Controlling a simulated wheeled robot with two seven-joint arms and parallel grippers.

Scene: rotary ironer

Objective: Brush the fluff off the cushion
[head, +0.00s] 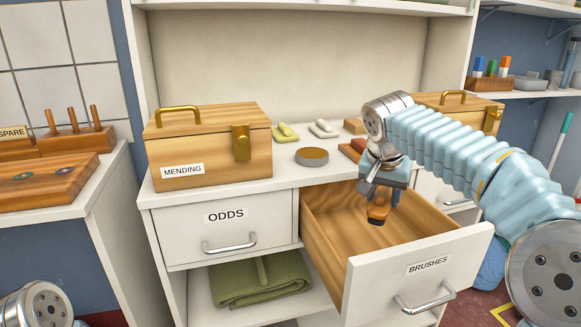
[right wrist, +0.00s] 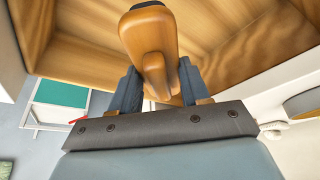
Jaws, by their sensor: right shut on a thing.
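My right gripper (head: 380,191) is shut on a brush (head: 378,212) with an orange-brown wooden body. It holds the brush over the open drawer labelled BRUSHES (head: 418,270). In the right wrist view the brush (right wrist: 148,35) sits between the two dark fingers, with the wooden drawer behind it. Its bristles cannot be made out clearly. No cushion or fluff can be made out in either view. My left gripper is out of view; only a metal joint of my left arm shows at the bottom left.
The MENDING box (head: 208,145) stands on the counter above the closed ODDS drawer (head: 226,228). A round tin (head: 311,157) and small items lie behind the open drawer. A folded green cloth (head: 262,280) lies on the lower shelf. The drawer walls surround the space below the brush.

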